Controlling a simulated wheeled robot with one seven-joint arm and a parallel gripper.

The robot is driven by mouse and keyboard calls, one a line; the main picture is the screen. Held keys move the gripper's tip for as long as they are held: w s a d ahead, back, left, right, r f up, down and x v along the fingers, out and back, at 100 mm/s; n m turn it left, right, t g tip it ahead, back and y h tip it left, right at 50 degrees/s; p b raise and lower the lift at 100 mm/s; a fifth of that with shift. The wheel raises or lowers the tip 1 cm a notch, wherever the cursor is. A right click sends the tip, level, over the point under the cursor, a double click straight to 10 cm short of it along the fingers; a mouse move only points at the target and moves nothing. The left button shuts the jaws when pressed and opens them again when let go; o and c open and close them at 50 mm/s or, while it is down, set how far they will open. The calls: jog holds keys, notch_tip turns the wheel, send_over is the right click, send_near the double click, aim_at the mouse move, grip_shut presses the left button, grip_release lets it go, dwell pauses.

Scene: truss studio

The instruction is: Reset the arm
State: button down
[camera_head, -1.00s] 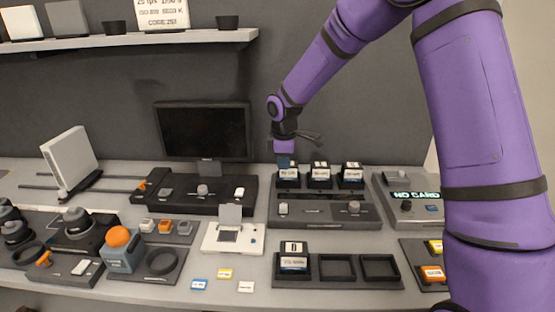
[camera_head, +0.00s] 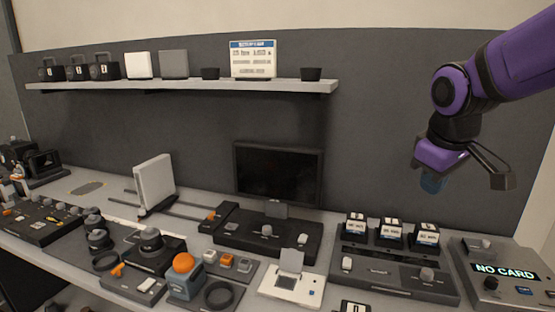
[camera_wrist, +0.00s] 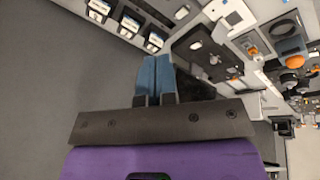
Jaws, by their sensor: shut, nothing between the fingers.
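My gripper (camera_head: 433,183) hangs in the air at the right of the head view, in front of the dark back wall and above the bench. My purple arm reaches in from the upper right. In the wrist view the two blue fingers of my gripper (camera_wrist: 153,75) lie side by side, shut, with nothing between them. The row of black labelled blocks (camera_head: 391,231) stands in the device below and left of my gripper, clear of it.
A monitor (camera_head: 278,174) stands at the back of the bench. A shelf (camera_head: 180,86) runs along the wall with boxes and a sign (camera_head: 253,59). A device reading "NO CARD" (camera_head: 504,272) sits at the right. Controls crowd the bench; the air around my gripper is clear.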

jog(key=s+d+r+m+t+y, duration=0.1)
jog(key=s+m, duration=0.4)
jog(key=s, duration=1.1)
jog(key=shift+s+d+r+m+t, duration=0.15)
jog(key=shift+d+r+m+t, duration=0.25)
jog(key=shift+d, duration=0.2)
